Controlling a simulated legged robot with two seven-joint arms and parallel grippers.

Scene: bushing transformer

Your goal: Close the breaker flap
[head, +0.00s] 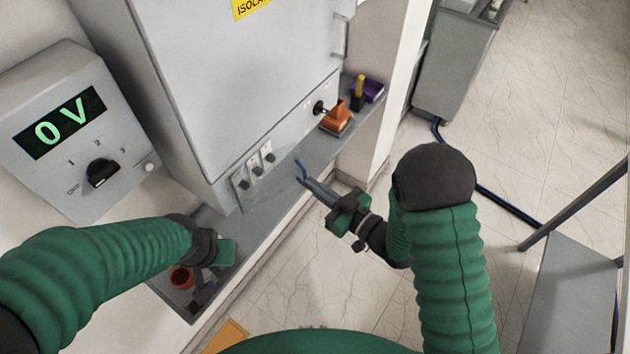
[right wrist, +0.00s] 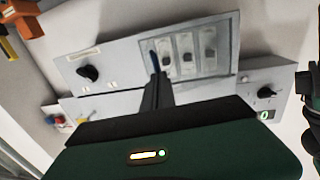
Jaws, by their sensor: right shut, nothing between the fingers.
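The breakers (head: 254,169) are a short row of white switches low on the front of the grey cabinet (head: 235,80). They also show in the right wrist view (right wrist: 187,57). A see-through breaker flap (head: 275,188) appears to stick out in front of and below them; its edges are faint. My right gripper (head: 304,178) is shut and empty, with its blue-tipped fingers by the flap's right side. In the right wrist view its fingers (right wrist: 155,75) overlap the left side of the breaker panel; contact is unclear. My left gripper (head: 224,252) is over the ledge; its fingers are unclear.
A black knob (head: 319,107) is on the cabinet, right of the breakers. An orange object (head: 337,118) and a purple one (head: 370,90) sit on the ledge (head: 362,122). A red cup (head: 181,278) is near my left gripper. A box (head: 62,125) reads 0 V.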

